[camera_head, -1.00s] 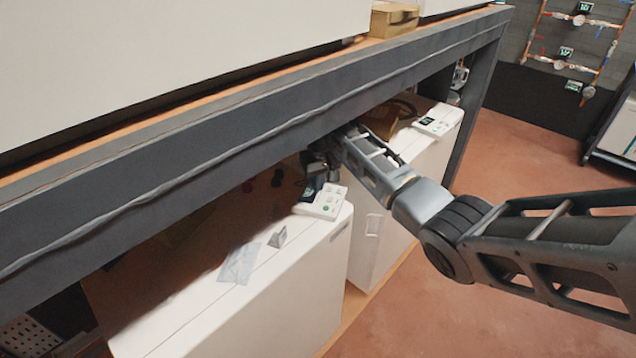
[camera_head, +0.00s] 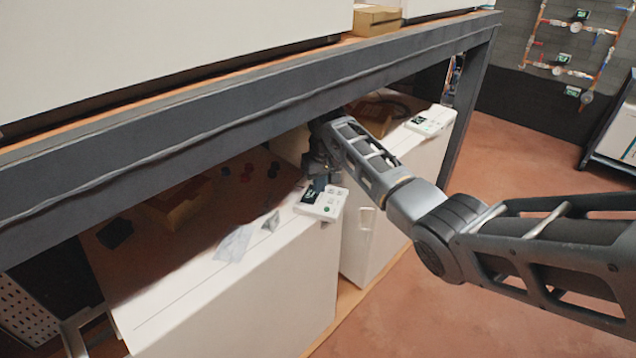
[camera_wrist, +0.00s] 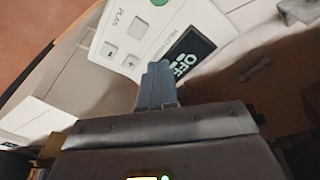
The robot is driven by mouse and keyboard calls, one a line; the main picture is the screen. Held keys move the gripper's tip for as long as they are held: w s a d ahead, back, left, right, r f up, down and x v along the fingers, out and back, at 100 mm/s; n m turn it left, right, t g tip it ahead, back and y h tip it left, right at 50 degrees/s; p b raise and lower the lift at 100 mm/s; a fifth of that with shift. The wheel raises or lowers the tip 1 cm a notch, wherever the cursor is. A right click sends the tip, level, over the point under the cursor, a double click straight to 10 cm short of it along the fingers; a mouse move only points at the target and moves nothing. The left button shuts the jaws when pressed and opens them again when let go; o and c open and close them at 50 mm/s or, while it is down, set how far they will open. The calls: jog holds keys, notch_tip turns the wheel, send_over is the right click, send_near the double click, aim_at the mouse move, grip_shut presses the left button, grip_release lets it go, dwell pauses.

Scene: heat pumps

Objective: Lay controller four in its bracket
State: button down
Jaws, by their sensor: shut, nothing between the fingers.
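A white controller (camera_head: 323,203) with a dark display and buttons lies on the front corner of a white heat pump under the bench. In the wrist view the controller (camera_wrist: 142,36) shows its dark screen reading OFF. I cannot read a number on it. My gripper (camera_wrist: 158,82) is shut and empty, its fingertips by the controller's edge near the screen; I cannot tell whether they touch it. In the head view my gripper (camera_head: 320,180) is just behind the controller, partly hidden by my arm. I cannot make out a bracket for certain; a small grey piece (camera_head: 270,221) stands on the unit.
The dark bench beam (camera_head: 200,145) runs low above my arm. A second controller (camera_head: 430,120) lies on the unit further right. The floor (camera_head: 520,160) at right is open.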

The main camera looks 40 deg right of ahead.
jog(key=shift+s+a+f, duration=0.2)
jog(key=shift+s+f, duration=0.4)
jog(key=shift+f, duration=0.05)
jog(key=shift+w+r+p, duration=0.1)
jog(key=shift+r+p, duration=0.75)
jog(key=shift+a+r+p, duration=0.1)
jog(key=shift+r+p, duration=0.1)
jog(key=shift+p, duration=0.3)
jog(key=s+a+b, duration=0.1)
jog(key=s+a, duration=0.2)
jog(key=s, duration=0.9)
jog(key=s+a+b, duration=0.1)
jog(key=s+a, duration=0.3)
jog(key=s, duration=0.7)
jog(key=shift+s+a, duration=0.2)
jog(key=shift+s, duration=0.2)
